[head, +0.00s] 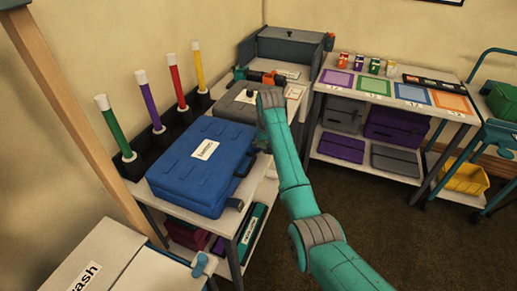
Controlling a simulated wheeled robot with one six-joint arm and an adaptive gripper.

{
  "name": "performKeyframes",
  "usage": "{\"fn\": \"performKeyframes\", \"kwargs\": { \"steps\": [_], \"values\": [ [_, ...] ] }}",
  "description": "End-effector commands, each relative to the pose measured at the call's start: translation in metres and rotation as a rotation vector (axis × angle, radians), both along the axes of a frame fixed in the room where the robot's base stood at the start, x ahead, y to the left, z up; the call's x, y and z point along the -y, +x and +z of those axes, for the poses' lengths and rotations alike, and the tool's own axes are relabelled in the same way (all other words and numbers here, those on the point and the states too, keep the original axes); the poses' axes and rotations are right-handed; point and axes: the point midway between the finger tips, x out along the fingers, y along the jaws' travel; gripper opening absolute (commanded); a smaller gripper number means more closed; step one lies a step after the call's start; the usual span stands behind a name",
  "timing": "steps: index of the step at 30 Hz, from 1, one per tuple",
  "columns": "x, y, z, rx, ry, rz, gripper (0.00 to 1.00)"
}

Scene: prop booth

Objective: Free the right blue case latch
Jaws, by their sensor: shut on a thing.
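The blue case (198,168) lies closed on the white table, with a white label on its lid. Its front side, with the handle (245,166), faces the lower right of the picture. One dark latch (235,204) shows at the near end of this front. My teal arm comes up from the lower right and bends down at the far end of the front. There my gripper (262,146) is at the right latch, small, dark and mostly hidden behind my arm. It is shut on the latch; the latch itself and the fingertips are not clearly visible.
A grey case (235,108) lies behind the blue one. Green, purple, red and yellow batons (177,82) stand in dark holders along the wall. A wooden post and a white box (95,262) are at the near left. Open floor (400,225) lies to the right.

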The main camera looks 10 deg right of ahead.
Motion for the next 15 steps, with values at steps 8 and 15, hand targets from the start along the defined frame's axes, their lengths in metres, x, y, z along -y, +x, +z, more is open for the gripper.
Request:
{"fn": "performKeyframes", "kwargs": {
  "steps": [8,15],
  "values": [
    [-0.0072,-0.0076,-0.0141,-0.018,0.012,0.016,0.0],
    [-0.0035,-0.0104,-0.0185,-0.018,0.012,0.016,0.0]
  ]
}}
